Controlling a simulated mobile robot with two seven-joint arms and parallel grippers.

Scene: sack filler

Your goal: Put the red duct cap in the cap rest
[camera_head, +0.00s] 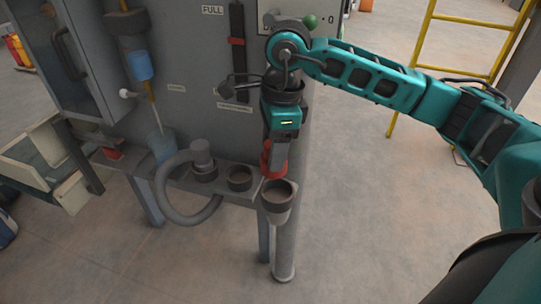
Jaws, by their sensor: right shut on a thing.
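My right gripper (276,158) reaches down from the right and is shut on the red duct cap (268,163). The cap is at the right end of the grey machine's ledge, just behind the open duct mouth (278,191). The gripper hides part of the cap, and I cannot tell whether it touches anything below. A dark round empty holder (240,180), which looks like the cap rest, is on the ledge just left of the cap. My left gripper is out of view.
A grey hose (172,208) loops from a fitting (203,160) in another ledge holder. The grey machine (200,110) stands close behind. A yellow ladder (430,20) is at the back right. The floor at right is clear.

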